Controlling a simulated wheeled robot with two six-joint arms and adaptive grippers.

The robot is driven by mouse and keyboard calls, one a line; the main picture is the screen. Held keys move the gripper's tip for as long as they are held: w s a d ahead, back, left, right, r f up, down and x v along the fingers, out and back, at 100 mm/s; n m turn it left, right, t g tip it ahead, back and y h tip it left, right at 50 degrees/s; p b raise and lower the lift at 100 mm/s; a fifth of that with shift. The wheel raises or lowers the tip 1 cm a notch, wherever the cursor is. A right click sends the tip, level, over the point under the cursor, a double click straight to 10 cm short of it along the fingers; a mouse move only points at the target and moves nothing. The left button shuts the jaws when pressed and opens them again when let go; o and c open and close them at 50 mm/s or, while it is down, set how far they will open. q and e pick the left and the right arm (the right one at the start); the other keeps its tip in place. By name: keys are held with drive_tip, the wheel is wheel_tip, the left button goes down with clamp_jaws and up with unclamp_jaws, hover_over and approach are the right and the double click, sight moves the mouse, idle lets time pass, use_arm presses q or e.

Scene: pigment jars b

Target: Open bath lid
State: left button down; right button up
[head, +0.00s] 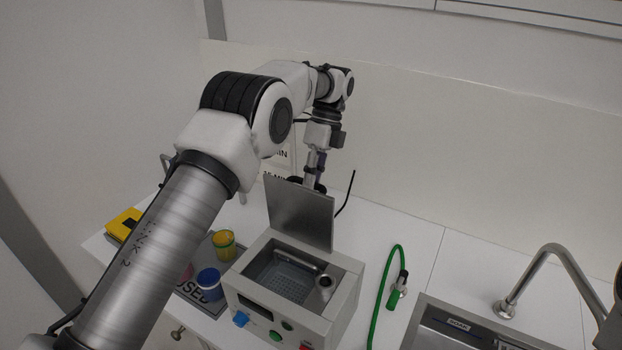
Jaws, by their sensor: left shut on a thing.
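The bath (335,318) is a light grey box with its opening facing up, showing a perforated metal floor (287,283) inside. Its flat metal lid (300,214) stands upright along the back edge, so the opening is uncovered. My left gripper (318,184) is behind the lid's top edge, partly hidden by it. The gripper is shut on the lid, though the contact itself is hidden. My right gripper is not in view.
A yellow jar (224,246) and a blue jar (209,284) stand left of the bath. A green hose (379,288) lies to its right, before a sink (440,330) with a curved metal tap (550,262). A yellow object (122,224) lies at the far left.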

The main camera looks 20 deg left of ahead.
use_arm(q)
drive_tip(key=shift+f, duration=0.35)
drive_tip(key=c, duration=1.2)
unclamp_jaws()
drive_tip(key=shift+o, duration=0.3)
drive_tip(key=shift+w, duration=0.2)
wheel_tip(320, 180, up, 10)
